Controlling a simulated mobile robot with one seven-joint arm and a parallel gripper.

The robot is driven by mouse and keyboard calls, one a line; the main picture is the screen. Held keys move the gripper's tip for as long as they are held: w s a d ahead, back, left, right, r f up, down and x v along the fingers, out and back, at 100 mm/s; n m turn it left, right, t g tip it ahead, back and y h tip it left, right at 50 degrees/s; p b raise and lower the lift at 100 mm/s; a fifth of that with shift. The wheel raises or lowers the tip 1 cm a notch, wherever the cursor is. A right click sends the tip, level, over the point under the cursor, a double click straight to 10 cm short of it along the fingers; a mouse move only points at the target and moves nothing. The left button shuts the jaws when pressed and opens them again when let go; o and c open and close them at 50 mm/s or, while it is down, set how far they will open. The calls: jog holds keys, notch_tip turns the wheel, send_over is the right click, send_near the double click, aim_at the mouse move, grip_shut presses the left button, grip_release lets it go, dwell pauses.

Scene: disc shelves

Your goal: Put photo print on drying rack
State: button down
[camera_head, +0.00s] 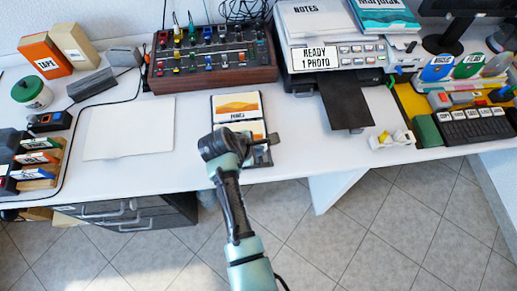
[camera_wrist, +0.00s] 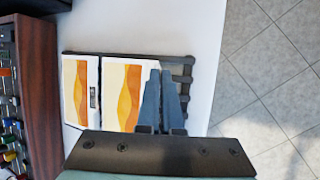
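A dark drying rack (camera_wrist: 187,60) lies flat on the white desk, with bars showing at its right in the wrist view. One orange-and-cream photo print (camera_wrist: 77,88) lies at its left, beside a small label. A second similar print (camera_wrist: 122,88) lies over the middle, its right edge by my fingers. In the head view the rack's label reads PRINTS (camera_head: 237,115). My gripper (camera_wrist: 162,72) is over the rack's near part, its fingers close together at the second print's right edge. I cannot tell whether they grip that edge. My wrist hides part of the rack in the head view.
A printer (camera_head: 335,55) with a READY 1 PHOTO sign stands behind right, its dark tray (camera_head: 345,100) sticking out, no print visible on it. A control box (camera_head: 212,58) stands behind. A white sheet (camera_head: 130,130) lies left. The desk's front edge is close.

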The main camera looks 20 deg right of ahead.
jog(key=shift+f, duration=0.25)
jog(key=c, duration=1.5)
grip_release()
jog(key=shift+f, duration=0.1)
jog(key=shift+c, duration=0.2)
jog(key=shift+o, duration=0.9)
